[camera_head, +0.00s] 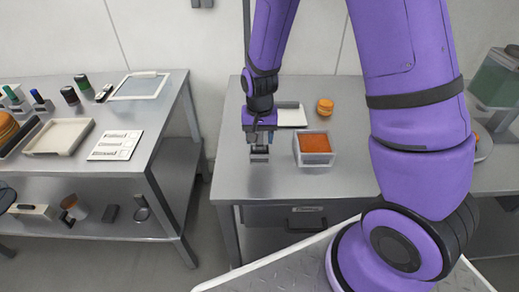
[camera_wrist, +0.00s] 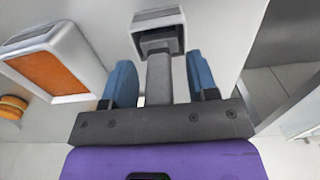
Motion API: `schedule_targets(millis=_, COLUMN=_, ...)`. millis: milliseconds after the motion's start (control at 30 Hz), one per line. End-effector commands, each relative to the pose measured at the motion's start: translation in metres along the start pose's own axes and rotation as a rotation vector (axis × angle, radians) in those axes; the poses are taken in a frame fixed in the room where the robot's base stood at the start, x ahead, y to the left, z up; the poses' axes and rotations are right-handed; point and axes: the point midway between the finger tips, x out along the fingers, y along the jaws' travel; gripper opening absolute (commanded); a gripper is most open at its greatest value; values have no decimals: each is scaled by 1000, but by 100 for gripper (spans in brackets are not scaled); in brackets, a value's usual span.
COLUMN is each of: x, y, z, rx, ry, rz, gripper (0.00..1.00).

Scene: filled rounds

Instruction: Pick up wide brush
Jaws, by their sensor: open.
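The wide brush, grey-handled with a broad pale head and a dark part, shows in the wrist view (camera_wrist: 160,38) at top centre. In the head view it is small, on the right-hand table (camera_head: 259,151) below my gripper (camera_head: 260,138). In the wrist view my gripper's blue fingers (camera_wrist: 161,78) are apart, one on each side of the handle. A gap shows between the handle and the fingers. The dark palm bar hides the handle's lower end.
A white box with orange filling (camera_head: 314,158) stands just right of the brush. A white tray (camera_head: 291,116) and orange round pieces (camera_head: 325,106) lie behind. The table is bare left of the brush. Another table (camera_head: 165,105) stands left across a gap.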

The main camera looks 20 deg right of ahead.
Motion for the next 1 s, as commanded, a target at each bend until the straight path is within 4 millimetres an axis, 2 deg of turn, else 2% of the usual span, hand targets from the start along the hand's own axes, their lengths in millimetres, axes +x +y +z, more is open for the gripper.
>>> schedule_targets(millis=233, x=2, y=0, z=0, rx=0, ry=1, rz=0, gripper=53)
schedule_targets(millis=267, x=2, y=0, z=0, rx=-1, ry=0, rz=0, gripper=51)
schedule_targets(millis=400, x=2, y=0, z=0, rx=-1, ry=0, rz=0, gripper=19)
schedule_targets(millis=500, x=2, y=0, z=0, rx=-1, ry=0, rz=0, gripper=0)
schedule_targets(millis=800, x=-1, y=0, z=0, rx=-1, ry=1, rz=-1, gripper=0)
schedule_targets(millis=1000, x=-23, y=-1, z=-1, rx=-2, ry=5, rz=-3, gripper=0)
